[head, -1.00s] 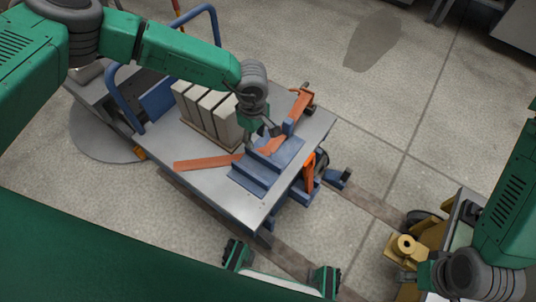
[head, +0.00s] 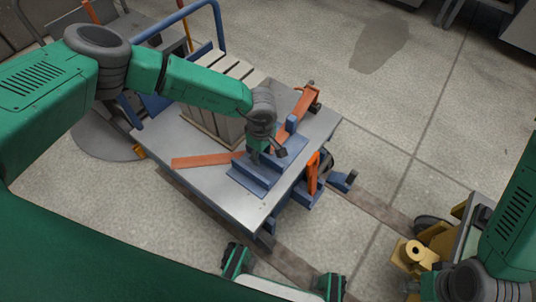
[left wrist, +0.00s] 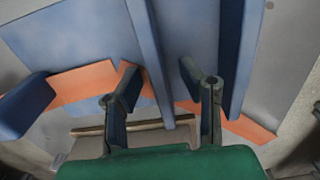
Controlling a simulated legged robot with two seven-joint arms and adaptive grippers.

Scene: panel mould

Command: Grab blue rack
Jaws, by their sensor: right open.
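The blue rack (head: 246,183) is a stepped blue piece with upright walls, lying on the metal top of a cart. It also shows in the left wrist view as a flat blue plate with two long upright walls (left wrist: 152,62). My left gripper (head: 268,154) is over the rack and hides part of it. In the left wrist view my left gripper (left wrist: 158,72) has its fingers apart, one on each side of the nearer left wall; I cannot tell whether they touch it.
The cart top (head: 195,180) also carries an orange strip (head: 203,161), a row of pale blocks (head: 212,125) and an orange clamp-like piece (head: 303,103). A blue rail (head: 221,32) rises behind. A yellow machine part (head: 414,252) stands lower right.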

